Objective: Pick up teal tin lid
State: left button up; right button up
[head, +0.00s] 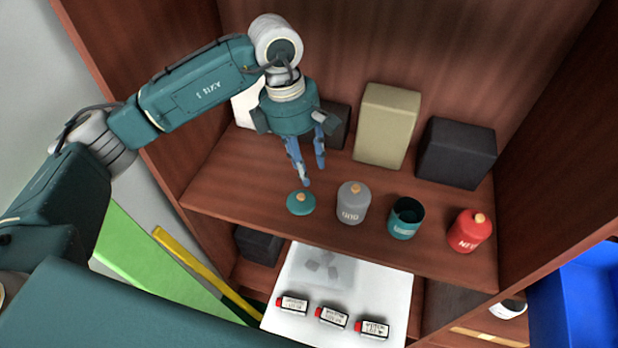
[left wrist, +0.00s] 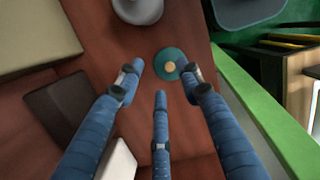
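The teal tin lid (head: 301,203) lies flat on the wooden shelf, with a small tan knob on top. It also shows in the left wrist view (left wrist: 170,64), near my fingertips. The open teal tin (head: 406,218) stands further right on the shelf. A grey tin (head: 353,202) with a lid stands between them. My left gripper (head: 311,175) is above and just behind the lid. In the left wrist view its blue fingers (left wrist: 163,80) are spread open with nothing held, the lid seen between and beyond their tips. My right gripper is not in view.
A red lidded tin (head: 469,230) stands at the shelf's right. A beige box (head: 387,125) and dark boxes (head: 457,153) stand at the back. Below, a white board (head: 397,293) carries several small red-capped bottles (head: 332,317). A blue bin (head: 580,300) is at the right.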

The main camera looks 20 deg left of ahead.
aim_at(301, 195)
pick_arm(q)
jog(key=shift+y, duration=0.3)
jog(key=f, duration=0.1)
jog(key=f+p, duration=0.1)
jog(key=f, duration=0.1)
jog(key=a+f, duration=0.1)
jog(key=shift+s+f, duration=0.25)
jog(key=shift+s, duration=0.05)
jog(key=shift+f+p, duration=0.35)
jog(key=shift+p, duration=0.15)
jog(key=f, duration=0.1)
jog(key=f+p, duration=0.2)
jog(key=shift+s+a+f, duration=0.2)
jog(key=shift+a+f, duration=0.05)
jog(key=shift+f, duration=0.4)
jog(key=shift+w+f, duration=0.1)
jog(key=shift+f, duration=0.1)
jog(key=shift+d, duration=0.1)
jog(key=c, duration=0.7)
grip_shut()
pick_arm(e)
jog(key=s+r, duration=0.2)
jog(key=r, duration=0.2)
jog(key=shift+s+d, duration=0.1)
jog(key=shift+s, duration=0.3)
